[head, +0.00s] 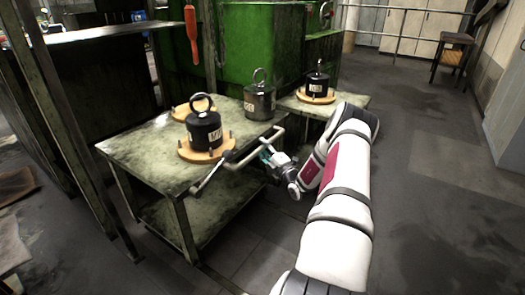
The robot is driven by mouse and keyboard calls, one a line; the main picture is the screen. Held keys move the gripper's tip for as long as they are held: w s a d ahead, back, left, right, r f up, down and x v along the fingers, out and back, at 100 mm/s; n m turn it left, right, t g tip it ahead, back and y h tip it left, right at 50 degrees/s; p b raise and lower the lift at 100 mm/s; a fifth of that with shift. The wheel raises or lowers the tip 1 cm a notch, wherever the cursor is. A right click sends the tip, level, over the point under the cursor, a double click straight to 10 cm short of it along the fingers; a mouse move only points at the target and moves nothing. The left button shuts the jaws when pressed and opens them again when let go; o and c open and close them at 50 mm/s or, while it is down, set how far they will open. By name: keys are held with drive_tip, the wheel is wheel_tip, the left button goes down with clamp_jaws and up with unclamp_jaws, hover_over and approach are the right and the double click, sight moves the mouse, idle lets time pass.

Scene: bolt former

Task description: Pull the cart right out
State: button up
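The cart (135,148) is a worn, pale green metal table with a lower shelf (215,217). A pale tubular handle (243,162) sticks out along its right side, in front of the weights. My gripper (268,156) is at this handle, near its right part, at the end of my white arm. The fingers are small and dark here, so I cannot tell whether they are closed around the bar or only beside it. A black weight with a ring on top (204,131) stands on a round wooden base on the cart. A grey-green ringed weight (259,101) stands farther back.
A large green machine (245,45) stands right behind the cart. Another black weight (317,82) sits on a wooden base on a surface at the back right. Rusty posts and a bench (100,40) are at the left. Open grey floor (430,215) lies to the right.

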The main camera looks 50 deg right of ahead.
drive_tip(key=shift+w, duration=0.2)
clamp_jaws()
drive_tip(key=shift+s, duration=0.15)
